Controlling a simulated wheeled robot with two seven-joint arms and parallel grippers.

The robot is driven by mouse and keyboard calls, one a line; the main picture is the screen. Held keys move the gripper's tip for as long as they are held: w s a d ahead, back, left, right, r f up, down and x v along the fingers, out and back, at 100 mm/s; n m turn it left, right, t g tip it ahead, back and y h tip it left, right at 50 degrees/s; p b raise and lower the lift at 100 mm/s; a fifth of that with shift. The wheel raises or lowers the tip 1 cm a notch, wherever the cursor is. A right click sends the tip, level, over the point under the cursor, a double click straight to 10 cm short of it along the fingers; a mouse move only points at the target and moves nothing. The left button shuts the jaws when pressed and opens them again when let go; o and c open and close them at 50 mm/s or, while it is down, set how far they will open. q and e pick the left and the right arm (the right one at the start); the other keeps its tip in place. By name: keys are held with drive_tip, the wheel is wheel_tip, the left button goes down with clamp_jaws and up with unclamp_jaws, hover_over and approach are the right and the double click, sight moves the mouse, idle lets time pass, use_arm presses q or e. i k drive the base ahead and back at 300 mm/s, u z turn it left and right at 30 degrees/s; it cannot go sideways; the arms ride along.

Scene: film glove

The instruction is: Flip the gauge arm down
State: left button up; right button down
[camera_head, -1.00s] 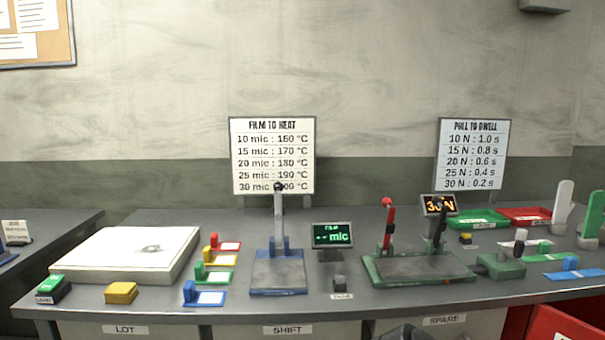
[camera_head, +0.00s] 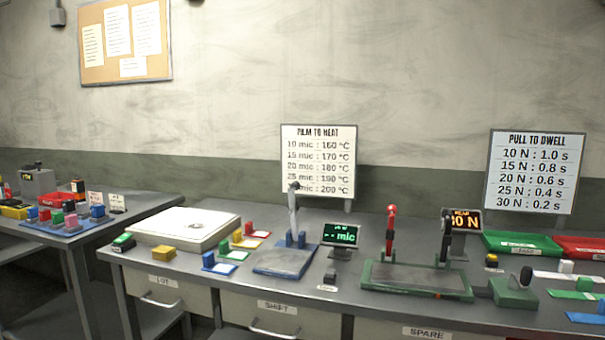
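The film gauge stands mid-bench: a blue base plate (camera_head: 284,261) with a grey gauge arm (camera_head: 293,215) that stands upright and ends in a dark knob. Beside it on the right, a small display (camera_head: 341,234) reads "-- mic" in green. The gauge arm is apart from anything else and nothing touches it. Neither of my grippers shows in the head view.
A green-based device (camera_head: 417,278) with a red-knobbed lever (camera_head: 390,232) stands right of the gauge. A white plate (camera_head: 184,228), a yellow block (camera_head: 163,253) and small coloured holders lie left. A side table (camera_head: 120,211) with coloured items stands further left.

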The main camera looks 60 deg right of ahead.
sight(294, 205)
drive_tip(key=z, duration=1.2)
